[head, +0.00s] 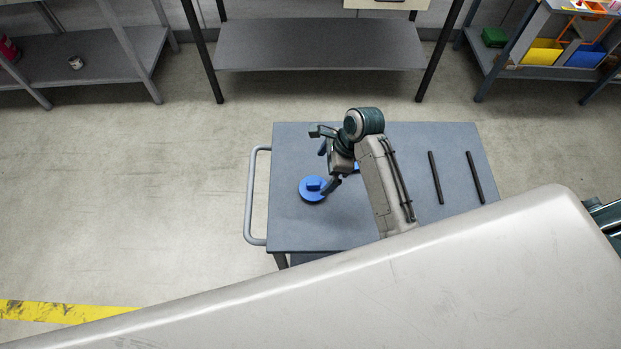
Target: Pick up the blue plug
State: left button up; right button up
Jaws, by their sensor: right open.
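The blue plug (312,189) is a round blue disc with a raised grip on top. It sits on the grey top of a cart (290,228), toward the left side. My right gripper (327,168) is open over the cart, just up and right of the plug. One finger overlaps the plug's right edge in the picture; I cannot tell whether it touches. A second blue piece (357,166) shows partly behind the gripper and is mostly hidden. My left gripper is not in view.
Two dark rods (436,178) (475,178) lie on the cart's right side. A handle (250,195) sticks out at the cart's left. Shelves (320,45) stand along the back wall, with coloured bins (541,52) at the right. The floor left of the cart is clear.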

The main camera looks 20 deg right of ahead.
aim_at(314, 184)
jog(key=shift+s+a+f, duration=0.3)
jog(key=shift+f, duration=0.15)
jog(key=shift+s+a+f, duration=0.25)
jog(key=shift+f, duration=0.2)
jog(key=shift+a+f+p, duration=0.15)
jog(key=shift+f+p, duration=0.15)
jog(key=shift+f, duration=0.05)
jog(key=shift+w+f, duration=0.2)
jog(key=shift+f, duration=0.05)
jog(key=p+x, duration=0.1)
jog(key=x, duration=0.1)
jog(key=p+x, duration=0.1)
jog(key=x, duration=0.1)
jog(key=shift+w, duration=0.4)
jog(key=shift+a+f, duration=0.2)
jog(key=shift+f, duration=0.3)
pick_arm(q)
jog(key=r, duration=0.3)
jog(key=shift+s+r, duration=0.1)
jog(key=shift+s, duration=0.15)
pick_arm(e)
jog(key=shift+f, duration=0.15)
jog(key=c, duration=1)
